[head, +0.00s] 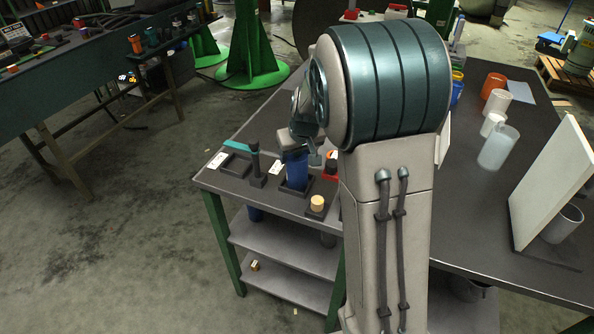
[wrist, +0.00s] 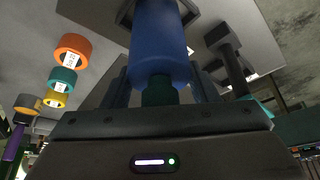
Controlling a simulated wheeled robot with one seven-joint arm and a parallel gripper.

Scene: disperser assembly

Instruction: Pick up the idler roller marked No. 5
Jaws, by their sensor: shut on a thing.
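A blue roller (head: 296,172) stands upright in a dark square holder (head: 294,190) at the near left part of the table. My gripper (head: 293,154) is above it, with its fingers around the roller's upper end. In the wrist view the blue roller (wrist: 158,45) has a narrower dark teal end (wrist: 158,92) between the two fingers, and my gripper (wrist: 158,85) is shut on it. The roller's lower end is at the holder; I cannot tell whether it is lifted. No number is readable on it.
A dark upright post (head: 256,164) stands left of the roller, and a small yellow cylinder (head: 317,202) in front, right. A red and black part (head: 331,166) is close on the right. Orange (wrist: 72,47) and teal (wrist: 62,80) rings show in the wrist view. A white panel (head: 550,185) leans at right.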

